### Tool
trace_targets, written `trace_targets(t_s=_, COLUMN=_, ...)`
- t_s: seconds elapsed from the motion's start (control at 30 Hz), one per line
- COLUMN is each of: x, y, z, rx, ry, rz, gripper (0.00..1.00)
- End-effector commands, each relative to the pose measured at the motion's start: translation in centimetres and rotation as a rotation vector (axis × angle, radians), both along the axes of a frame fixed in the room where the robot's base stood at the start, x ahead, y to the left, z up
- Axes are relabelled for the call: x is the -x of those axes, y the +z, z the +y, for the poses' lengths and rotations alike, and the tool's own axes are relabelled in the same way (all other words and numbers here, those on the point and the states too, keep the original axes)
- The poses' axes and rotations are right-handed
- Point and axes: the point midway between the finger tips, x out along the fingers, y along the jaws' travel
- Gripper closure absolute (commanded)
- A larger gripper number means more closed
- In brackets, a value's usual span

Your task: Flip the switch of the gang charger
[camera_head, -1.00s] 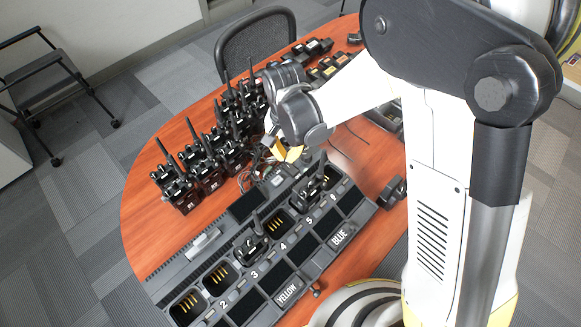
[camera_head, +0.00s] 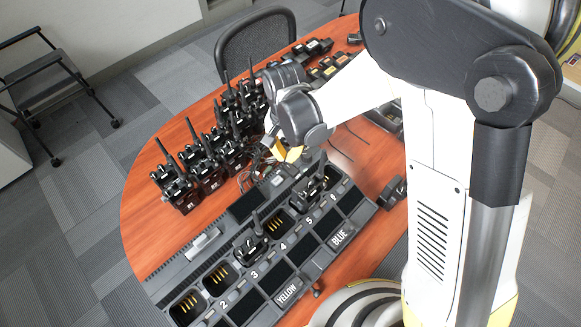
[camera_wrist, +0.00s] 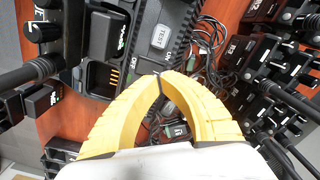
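The gang charger (camera_head: 208,262) is a long dark unit with numbered pockets, lying along the near side of the table. In the wrist view its end panel (camera_wrist: 178,25) shows a grey TEST label with ON and OFF lettering below it. My gripper (camera_wrist: 161,76) has yellow fingers whose tips meet, with nothing seen between them. The tips are at the lettered end, beside the ON and OFF marks. In the head view my gripper (camera_head: 290,154) is at the charger's far edge, partly hidden by my wrist.
Radios (camera_head: 252,249) stand in some pockets. Several more radios (camera_head: 205,168) stand in rows on the wooden table (camera_head: 150,232) behind the charger. Loose cables (camera_wrist: 226,62) lie beside the charger's end. A chair (camera_head: 262,38) stands at the far side.

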Motion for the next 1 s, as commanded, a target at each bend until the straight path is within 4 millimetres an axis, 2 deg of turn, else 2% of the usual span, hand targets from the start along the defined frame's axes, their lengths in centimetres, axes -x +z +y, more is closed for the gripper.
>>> trace_targets(t_s=1.0, x=0.0, y=-1.6, z=0.0, rx=0.000, ry=0.000, rz=0.000, gripper=1.00)
